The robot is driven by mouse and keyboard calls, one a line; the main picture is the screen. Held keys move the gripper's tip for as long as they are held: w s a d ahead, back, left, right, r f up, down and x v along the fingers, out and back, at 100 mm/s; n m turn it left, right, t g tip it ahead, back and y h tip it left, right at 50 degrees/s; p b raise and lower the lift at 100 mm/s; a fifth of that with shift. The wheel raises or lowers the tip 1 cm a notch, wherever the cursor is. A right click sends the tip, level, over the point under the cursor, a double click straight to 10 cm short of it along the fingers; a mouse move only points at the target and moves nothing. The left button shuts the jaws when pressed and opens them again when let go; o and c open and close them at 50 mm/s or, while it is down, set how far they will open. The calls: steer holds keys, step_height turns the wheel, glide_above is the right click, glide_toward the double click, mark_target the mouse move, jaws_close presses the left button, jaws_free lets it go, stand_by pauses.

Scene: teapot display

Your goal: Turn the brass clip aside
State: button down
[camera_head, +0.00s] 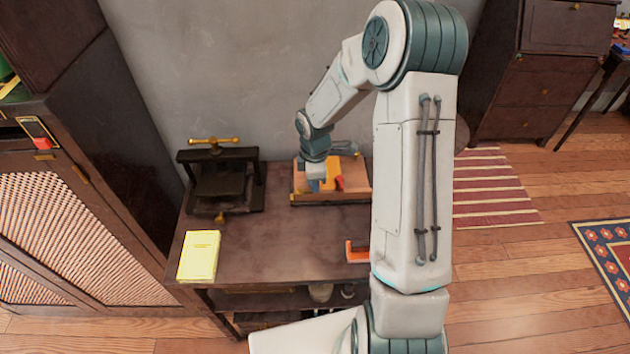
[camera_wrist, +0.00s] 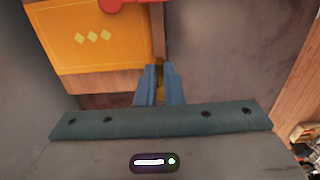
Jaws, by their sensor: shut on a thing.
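My gripper (camera_head: 315,186) is at the front left of a wooden box (camera_head: 345,197) on the table. In the wrist view my gripper (camera_wrist: 159,72) has its two blue fingers close together, with a thin sliver of the brass clip (camera_wrist: 159,80) between them. The fingers are shut on the clip, beside the box's lower right corner in that view. A yellow panel with pale diamonds (camera_wrist: 92,37) lies on the box, and a red part (camera_wrist: 112,5) shows at the top edge. The fingers hide most of the clip, and I cannot make it out in the head view.
A dark press with a brass handle (camera_head: 218,185) stands left of the box. A yellow book (camera_head: 199,255) lies at the table's front left. An orange piece (camera_head: 355,253) lies near the right edge, partly behind my arm. The middle of the table (camera_head: 270,240) is clear.

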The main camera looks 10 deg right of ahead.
steer(key=c, duration=1.6)
jaws_free()
steer(key=shift+o, duration=0.2)
step_height(320, 180, up, 14)
